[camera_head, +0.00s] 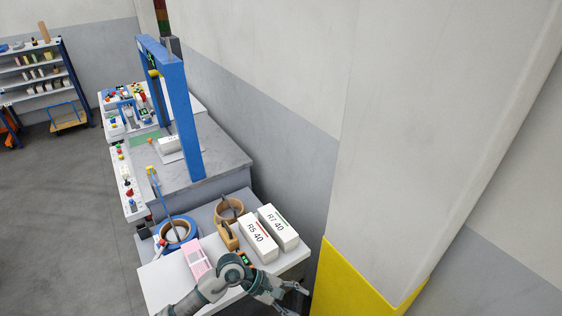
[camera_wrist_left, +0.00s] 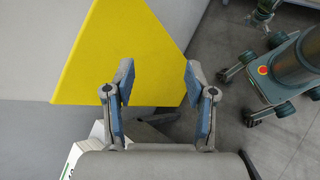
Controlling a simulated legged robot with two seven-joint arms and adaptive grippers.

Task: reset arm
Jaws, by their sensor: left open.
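My left gripper (camera_head: 296,301) hangs at the right end of the white table, just past its edge and below the two white boxes. In the left wrist view my left gripper (camera_wrist_left: 158,82) is open, with nothing between its fingers. The fingers point toward the yellow base of the pillar and the floor. My left arm crosses the front of the table in the head view.
The white table (camera_head: 161,283) holds white boxes R5 40 (camera_head: 257,238) and R7 40 (camera_head: 279,227), a pink block (camera_head: 197,260) and tape rolls behind. A pillar with yellow base (camera_head: 345,284) stands close right. Open floor (camera_head: 60,220) lies left.

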